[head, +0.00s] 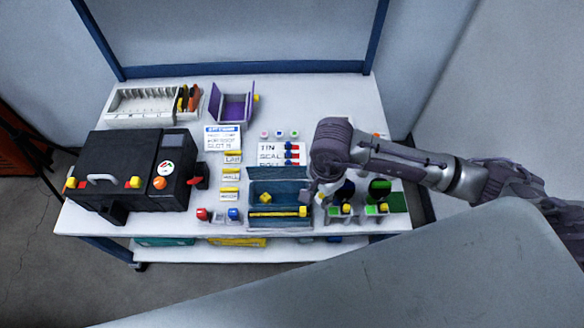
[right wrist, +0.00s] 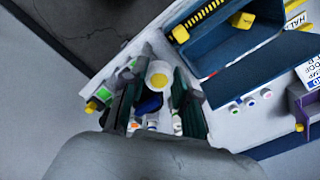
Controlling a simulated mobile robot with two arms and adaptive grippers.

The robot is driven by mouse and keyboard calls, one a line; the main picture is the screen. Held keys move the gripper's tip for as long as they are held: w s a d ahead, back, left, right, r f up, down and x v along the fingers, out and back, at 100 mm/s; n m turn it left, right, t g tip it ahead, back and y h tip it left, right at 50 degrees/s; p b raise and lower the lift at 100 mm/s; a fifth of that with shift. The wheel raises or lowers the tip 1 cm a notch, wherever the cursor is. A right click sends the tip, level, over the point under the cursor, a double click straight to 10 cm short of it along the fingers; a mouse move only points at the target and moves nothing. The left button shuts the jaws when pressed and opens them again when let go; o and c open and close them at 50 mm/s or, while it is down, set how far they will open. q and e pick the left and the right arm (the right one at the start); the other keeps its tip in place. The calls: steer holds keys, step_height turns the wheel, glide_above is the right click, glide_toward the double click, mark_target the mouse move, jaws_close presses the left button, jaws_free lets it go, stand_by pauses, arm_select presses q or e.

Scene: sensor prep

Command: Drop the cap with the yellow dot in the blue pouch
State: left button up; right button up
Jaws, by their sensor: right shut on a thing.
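The blue pouch (head: 280,172) stands open near the front middle of the table, with a yellow strip along its front and a yellow knob. It also shows at the upper right in the right wrist view (right wrist: 235,62). My right gripper (head: 308,194) is low beside the pouch's right edge in the head view. In the right wrist view, the right gripper (right wrist: 158,90) is shut on a pale round cap with a yellowish top (right wrist: 158,75), apparently the yellow-dot cap. The fingers hide its sides. The cap is outside the pouch. My left gripper is not in view.
Several small caps with coloured dots (head: 279,134) stand behind the pouch. An open purple pouch (head: 232,108) is farther back. A black case (head: 130,168) is at the left. Green-topped items (head: 379,188) stand close to the right of my gripper.

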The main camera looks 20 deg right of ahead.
steer(key=w+a+f+m+p, duration=0.15)
steer(key=w+m, duration=0.25)
steer(key=m, duration=1.3)
steer(key=w+a+r+m, duration=0.1)
steer(key=w+a+m, duration=0.25)
steer(key=m, duration=1.35)
arm_select(q)
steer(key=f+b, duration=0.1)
steer(key=b, duration=0.1)
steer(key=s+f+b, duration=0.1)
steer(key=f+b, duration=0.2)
steer(key=b, duration=0.1)
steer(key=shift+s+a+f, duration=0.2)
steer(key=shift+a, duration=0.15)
arm_select(e)
steer(key=f, duration=0.6)
steer(key=shift+d+f, duration=0.25)
steer(key=shift+f, duration=0.05)
steer(key=o, duration=0.8)
steer(key=shift+r, duration=0.1)
steer(key=shift+o, duration=0.2)
